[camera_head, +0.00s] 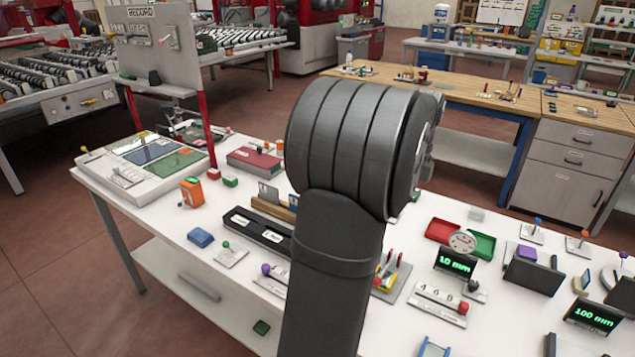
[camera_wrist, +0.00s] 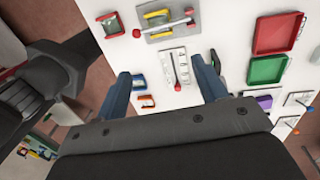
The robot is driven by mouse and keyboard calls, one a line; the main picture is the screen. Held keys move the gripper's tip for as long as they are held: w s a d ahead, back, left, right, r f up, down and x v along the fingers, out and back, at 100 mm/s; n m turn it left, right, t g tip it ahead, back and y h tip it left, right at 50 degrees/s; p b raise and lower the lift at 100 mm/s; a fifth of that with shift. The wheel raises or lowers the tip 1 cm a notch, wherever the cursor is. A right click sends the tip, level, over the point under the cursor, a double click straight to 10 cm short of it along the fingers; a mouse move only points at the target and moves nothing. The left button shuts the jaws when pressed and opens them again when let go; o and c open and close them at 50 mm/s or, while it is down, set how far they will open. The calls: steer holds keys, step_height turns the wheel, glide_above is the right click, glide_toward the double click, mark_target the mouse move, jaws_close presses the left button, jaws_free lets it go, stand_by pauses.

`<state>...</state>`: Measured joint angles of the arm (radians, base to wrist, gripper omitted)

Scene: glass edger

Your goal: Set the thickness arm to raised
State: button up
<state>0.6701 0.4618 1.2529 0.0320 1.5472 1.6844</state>
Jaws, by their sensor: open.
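My gripper (camera_wrist: 161,68) shows in the wrist view with two blue fingers spread apart and nothing held between them. A pale plate (camera_wrist: 182,68) with a slim arm and a red knob (camera_wrist: 178,89) lies between and beyond the fingers, apart from them. It looks like the marked plate with a red knob (camera_head: 464,307) on the white table in the head view. No readable label tells me whether this is the thickness arm, and its exact setting is unclear. In the head view my gripper is hidden behind my arm.
A 10 mm display (camera_head: 456,262) and a 100 mm display (camera_head: 595,316) stand on the white table (camera_head: 400,335). Red (camera_wrist: 277,33) and green (camera_wrist: 267,70) trays lie right of the plate. A grey fixture (camera_wrist: 166,18) with a lever lies beyond it.

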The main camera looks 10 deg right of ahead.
steer(key=shift+f, duration=0.1)
steer(key=c, duration=0.3)
steer(key=s+f, duration=0.1)
steer(key=f+y, duration=0.1)
steer(key=f, duration=0.1)
steer(key=s+d+f+y, duration=0.1)
steer(key=shift+s+f, duration=0.35)
steer(key=shift+f, duration=0.05)
jaws_close()
steer(key=s+f+t+y, duration=0.2)
steer(key=s+f, duration=0.1)
steer(key=f, duration=0.1)
steer(key=s+d+f+m+t+y, duration=0.1)
steer(key=s+f+t+y, duration=0.2)
steer(key=f, duration=0.1)
steer(key=s+f+m+t+y, duration=0.1)
steer(key=s+f+t+y, duration=0.2)
steer(key=s+f, duration=0.1)
steer(key=shift+d+f, duration=0.25)
steer(key=shift+f, duration=0.1)
steer(key=shift+s+d+f+m+t, duration=0.2)
steer(key=shift+s+m+t, duration=0.15)
steer(key=shift+t, duration=0.35)
